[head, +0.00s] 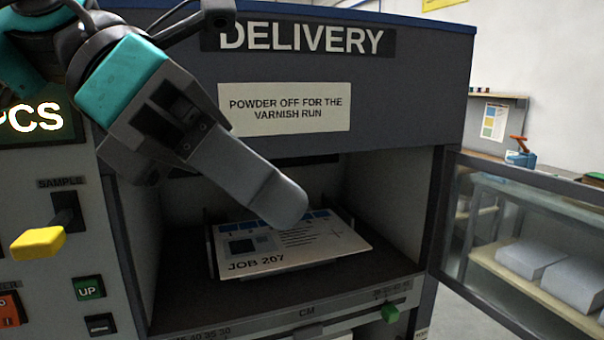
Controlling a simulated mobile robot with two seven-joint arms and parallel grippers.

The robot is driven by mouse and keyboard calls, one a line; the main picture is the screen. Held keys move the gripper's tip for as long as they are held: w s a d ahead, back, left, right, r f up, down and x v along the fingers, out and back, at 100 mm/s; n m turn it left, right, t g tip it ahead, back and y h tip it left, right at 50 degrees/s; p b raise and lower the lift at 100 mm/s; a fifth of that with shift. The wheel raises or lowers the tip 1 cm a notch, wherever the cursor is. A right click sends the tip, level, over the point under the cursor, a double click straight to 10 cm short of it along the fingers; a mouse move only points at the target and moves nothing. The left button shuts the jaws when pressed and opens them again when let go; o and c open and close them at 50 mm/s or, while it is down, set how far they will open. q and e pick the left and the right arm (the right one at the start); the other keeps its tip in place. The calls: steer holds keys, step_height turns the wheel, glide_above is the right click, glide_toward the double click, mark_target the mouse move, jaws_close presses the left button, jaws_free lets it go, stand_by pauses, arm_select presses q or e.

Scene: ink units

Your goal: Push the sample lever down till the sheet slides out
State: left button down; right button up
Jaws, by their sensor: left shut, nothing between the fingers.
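The sample lever (38,243) has a yellow handle and sticks out from a dark slot under the SAMPLE label on the panel at the left. Its handle hangs below the slot's middle. My left gripper (284,204) is shut and empty. It is in front of the delivery opening, to the right of the lever and apart from it. Printed sheets marked JOB 207 (255,255) lie inside the opening, partly hidden by my gripper's fingers. I cannot tell whether a single sheet sticks out. My right gripper is not in view.
An UP button (89,288) and a red switch (10,309) are below the lever. A green slider (390,313) sits on the scale under the opening. A glazed door (515,230) stands open at the right, with paper stacks (530,258) on a shelf behind it.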

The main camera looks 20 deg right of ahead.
arm_select(q)
steer(key=shift+s+d+r+n+g+h, duration=0.2)
steer(key=shift+d+g+h, duration=0.15)
steer(key=shift+d+h, duration=0.25)
steer(key=shift+s+d+r+n+g+h, duration=0.2)
steer(key=shift+d+g+h, duration=0.2)
steer(key=shift+h, duration=0.2)
steer(key=shift+d, duration=0.1)
